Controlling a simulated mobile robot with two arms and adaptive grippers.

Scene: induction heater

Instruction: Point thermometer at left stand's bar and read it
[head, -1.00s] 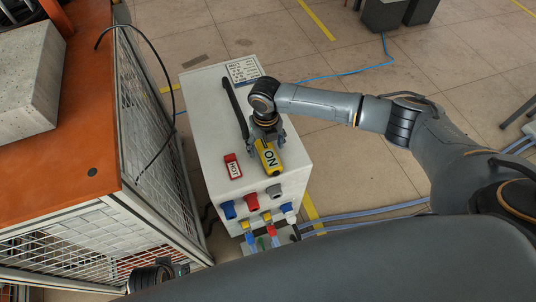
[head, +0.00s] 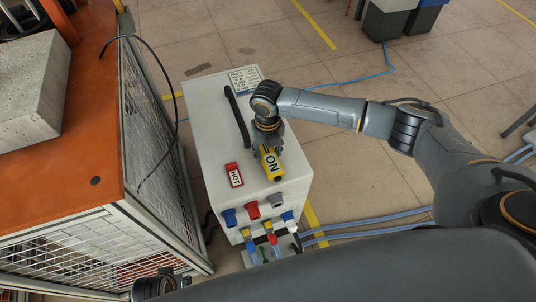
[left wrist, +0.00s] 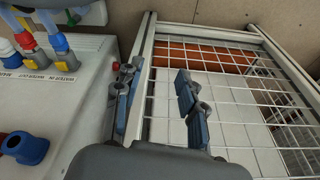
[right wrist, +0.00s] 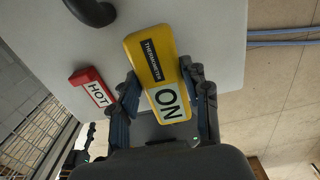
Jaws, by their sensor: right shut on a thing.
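The yellow thermometer (head: 271,163) is at the front part of the white cabinet's top, under my right gripper (head: 268,142). In the right wrist view the thermometer (right wrist: 150,55) sits between both fingers of the right gripper (right wrist: 163,85), which is shut on it; its display reads "ON". I cannot tell whether it touches the cabinet top. My left gripper (left wrist: 157,90) is open and empty beside the wire mesh; in the head view only part of it (head: 158,284) shows at the bottom edge. I cannot make out the left stand's bar.
A red "HOT" block (head: 234,174) lies on the white cabinet (head: 208,125), left of the thermometer. A black handle (head: 237,118) is behind it. Coloured connectors (head: 252,210) line the front. An orange-topped mesh bench (head: 85,175) with a concrete block (head: 30,90) stands left.

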